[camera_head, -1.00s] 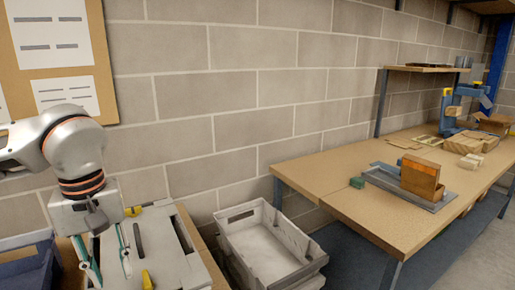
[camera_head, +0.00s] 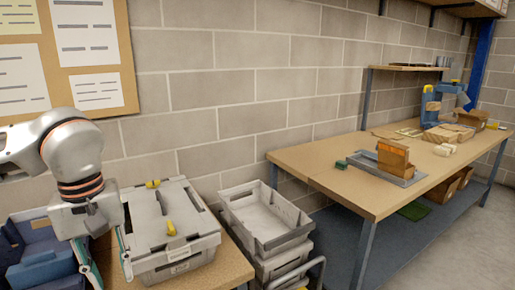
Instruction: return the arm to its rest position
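My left arm comes in from the left, and my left gripper (camera_head: 108,268) hangs with its fingers pointing down. Its two thin fingers stand apart with a gap between them, and nothing shows in the gap. The gripper is in front of and left of a closed grey lidded crate (camera_head: 158,222) with yellow latches. The fingertips reach near the bottom edge of the picture. My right gripper and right arm are not in view.
The lidded crate stands on a wooden table (camera_head: 228,266). Blue bins (camera_head: 42,262) sit left of the gripper. Stacked open grey crates (camera_head: 262,218) stand right of it. A workbench (camera_head: 325,178) with boxes runs along the block wall. Floor at the lower right is clear.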

